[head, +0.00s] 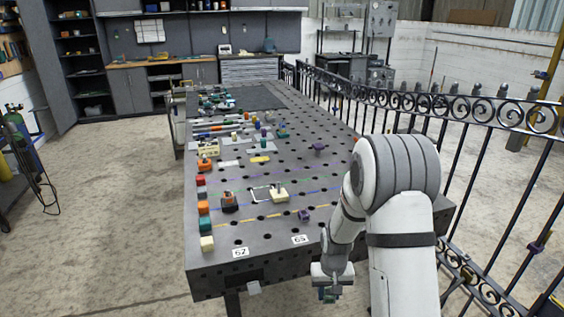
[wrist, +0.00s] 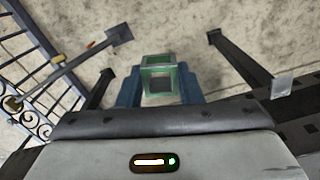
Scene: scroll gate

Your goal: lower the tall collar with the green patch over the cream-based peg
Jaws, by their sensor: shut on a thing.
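My gripper (head: 328,294) hangs past the table's near right edge, pointing down over the floor. In the wrist view its two blue fingers (wrist: 159,92) are shut on a square, hollow collar (wrist: 158,61) with green on its rim and sides. Concrete floor shows beyond the collar. In the head view the collar is mostly hidden and too small to make out. The cream-based peg (head: 279,195) stands on the table's near half, up and left of my gripper and well apart from it.
The dark perforated table (head: 270,241) carries an orange-and-black piece (head: 229,201) left of the peg, a purple piece (head: 305,215) and a row of blocks along the left edge. A scrolled iron fence (head: 480,150) runs along the right.

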